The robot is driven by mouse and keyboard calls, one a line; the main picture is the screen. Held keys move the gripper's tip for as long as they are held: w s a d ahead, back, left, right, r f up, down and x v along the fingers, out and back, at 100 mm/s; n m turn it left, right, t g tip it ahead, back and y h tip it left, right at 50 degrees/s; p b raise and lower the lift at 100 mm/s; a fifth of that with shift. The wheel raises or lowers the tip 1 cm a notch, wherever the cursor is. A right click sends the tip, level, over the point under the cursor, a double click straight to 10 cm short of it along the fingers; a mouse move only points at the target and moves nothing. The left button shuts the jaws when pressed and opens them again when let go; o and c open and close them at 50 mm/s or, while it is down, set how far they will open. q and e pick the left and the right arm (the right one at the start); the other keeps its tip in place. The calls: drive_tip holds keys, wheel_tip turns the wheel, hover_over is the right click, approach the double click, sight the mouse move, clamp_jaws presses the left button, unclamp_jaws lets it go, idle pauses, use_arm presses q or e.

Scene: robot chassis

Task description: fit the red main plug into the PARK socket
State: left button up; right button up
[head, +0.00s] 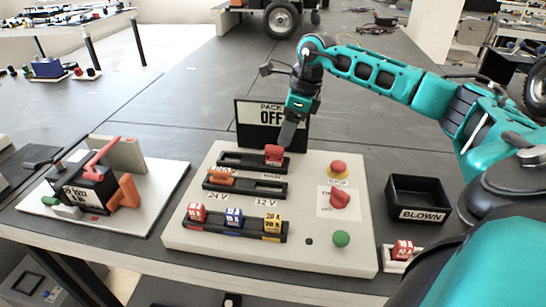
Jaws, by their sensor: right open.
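The red main plug (273,153) sits upright at the right part of the upper black socket strip (240,159) on the pale panel, above a label that seems to read MAIN. The left part of that strip is bare; the label below it is partly hidden by an orange plug (220,177) in the second strip, so I cannot clearly read PARK. My right gripper (282,143) comes down from above, its fingers just above and behind the red plug. It is open; whether its fingers straddle the plug is hard to tell. My left gripper is not in view.
The panel (310,255) also holds several coloured fuses, a red knob (339,198), a red button (338,167) and a green button (341,239). A PACK OFF sign (256,132) stands behind. A BLOWN bin (418,190) is right; a battery unit with red lever (100,155) is left.

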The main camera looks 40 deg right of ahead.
sight(276, 150)
drive_tip(key=x, duration=0.7)
drive_tip(key=shift+w+a+f, duration=0.2)
drive_tip(key=shift+w+f, duration=0.05)
drive_tip(key=shift+w, duration=0.25)
drive_tip(key=shift+r, duration=0.1)
drive_tip(key=c, duration=1.1)
